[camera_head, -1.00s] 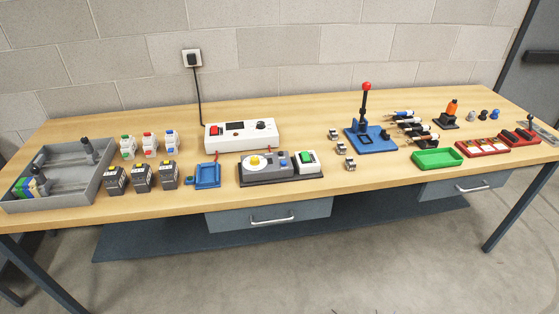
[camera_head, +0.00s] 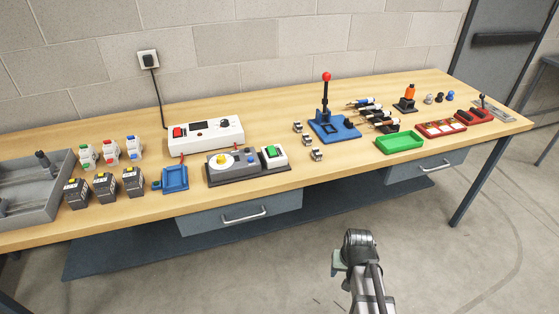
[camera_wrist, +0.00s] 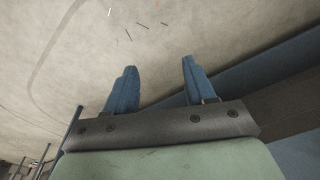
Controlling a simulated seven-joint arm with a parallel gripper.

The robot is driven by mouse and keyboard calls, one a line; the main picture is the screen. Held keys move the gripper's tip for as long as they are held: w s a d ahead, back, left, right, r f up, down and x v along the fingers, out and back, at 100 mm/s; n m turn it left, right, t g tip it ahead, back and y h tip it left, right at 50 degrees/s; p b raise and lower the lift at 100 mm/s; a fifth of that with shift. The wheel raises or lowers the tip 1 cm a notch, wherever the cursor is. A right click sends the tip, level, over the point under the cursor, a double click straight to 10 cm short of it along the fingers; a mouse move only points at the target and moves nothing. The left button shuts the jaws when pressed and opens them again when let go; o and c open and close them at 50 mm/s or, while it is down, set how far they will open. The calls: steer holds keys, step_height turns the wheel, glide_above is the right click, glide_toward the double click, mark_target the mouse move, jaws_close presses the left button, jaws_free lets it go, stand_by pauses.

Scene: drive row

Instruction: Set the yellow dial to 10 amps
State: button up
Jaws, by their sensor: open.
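The yellow dial (camera_head: 222,159) sits on a white disc on a dark grey unit (camera_head: 233,172) near the front edge of the workbench. The dial's setting is too small to read. My gripper shows in the wrist view (camera_wrist: 157,88) with two blue fingers apart and nothing between them. It points at the bare concrete floor. In the head view my arm's end (camera_head: 358,262) is low in front of the bench, right of and well away from the dial.
A green-button box (camera_head: 273,155) stands right of the dial, and a white power supply (camera_head: 205,136) stands behind it. A blue tray (camera_head: 174,179) is to the left. A blue lever press (camera_head: 334,125) and a green tray (camera_head: 399,143) are farther right. A drawer (camera_head: 240,211) is below.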

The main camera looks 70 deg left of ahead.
steer(key=s+a+r+n+y, duration=0.2)
steer(key=s+a+r, duration=0.8)
steer(key=a+r, duration=0.3)
step_height(320, 180, up, 26)
steer(key=n+g+y, duration=0.1)
steer(key=n+g, duration=0.1)
steer(key=n, duration=0.5)
glide_above(221, 157)
steer(key=w+d, duration=0.4)
steer(key=s+a+f+n, duration=0.1)
steer(key=f, duration=0.3)
steer(key=s+a+f+n, duration=0.1)
steer(key=f, duration=0.3)
steer(key=s+a+f, duration=0.1)
steer(key=f, duration=0.4)
steer(key=shift+s+a+n+g+h, duration=0.2)
steer(key=shift+s+n+g+h, duration=0.1)
steer(key=shift+n+g+h, duration=0.1)
jaws_close()
